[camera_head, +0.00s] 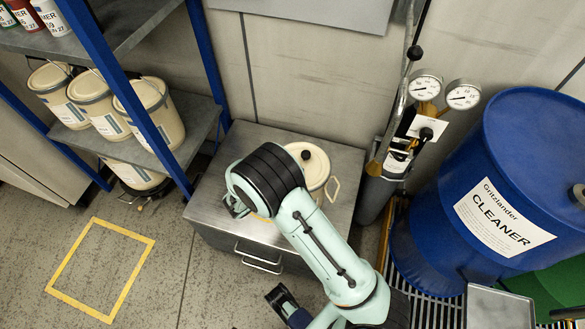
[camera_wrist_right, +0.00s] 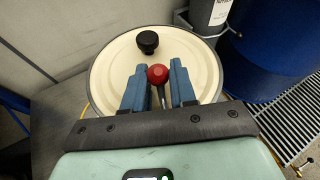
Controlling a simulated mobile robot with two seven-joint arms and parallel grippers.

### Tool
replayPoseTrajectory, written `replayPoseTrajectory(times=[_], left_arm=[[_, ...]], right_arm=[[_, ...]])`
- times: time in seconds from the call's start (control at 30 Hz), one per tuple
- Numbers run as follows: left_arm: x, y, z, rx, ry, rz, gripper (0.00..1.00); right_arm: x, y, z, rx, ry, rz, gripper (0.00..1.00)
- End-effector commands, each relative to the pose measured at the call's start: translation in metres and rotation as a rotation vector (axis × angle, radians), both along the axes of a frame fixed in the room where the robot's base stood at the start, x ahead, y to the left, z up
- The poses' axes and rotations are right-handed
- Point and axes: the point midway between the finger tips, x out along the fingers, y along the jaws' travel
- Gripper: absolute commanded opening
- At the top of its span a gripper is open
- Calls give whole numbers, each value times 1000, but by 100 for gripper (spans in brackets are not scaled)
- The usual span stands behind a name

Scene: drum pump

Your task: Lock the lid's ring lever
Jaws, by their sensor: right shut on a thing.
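A round cream lid (camera_wrist_right: 118,62) with a black knob (camera_wrist_right: 148,42) sits on a pot in the right wrist view. The lid also shows in the head view (camera_head: 317,165), partly hidden behind my right arm. A lever with a red ball end (camera_wrist_right: 157,74) stands at the near side of the lid. My right gripper (camera_wrist_right: 159,84) is shut on this lever, with its blue fingers on either side of the red ball.
The pot stands on a grey metal cabinet (camera_head: 335,220). A gas bottle with gauges (camera_head: 425,86) and a blue cleaner drum (camera_head: 440,235) stand to the right. Shelves with cream buckets (camera_head: 153,112) are left. A yellow floor square (camera_head: 62,252) is empty.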

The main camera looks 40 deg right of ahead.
Motion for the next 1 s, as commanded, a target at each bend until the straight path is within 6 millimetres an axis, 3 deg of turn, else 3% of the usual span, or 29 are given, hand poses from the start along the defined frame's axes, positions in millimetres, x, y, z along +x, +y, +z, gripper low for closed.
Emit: replayPoseTrajectory(times=[0.13,0.17,0.2,0.57,0.77,1.0], left_arm=[[0,0,-1,0,-1,0,43],[0,0,-1,0,-1,0,43],[0,0,-1,0,-1,0,43],[0,0,0,1,-2,1,43],[-1,0,4,0,4,0,43],[-4,0,10,-2,13,-2,43]], right_arm=[[0,0,0,-1,-1,1,0],[0,0,0,-1,-1,1,36],[0,0,0,-1,-1,1,46],[1,4,2,-1,-2,2,46],[1,34,14,1,-3,5,46],[0,85,33,0,-3,5,46]])
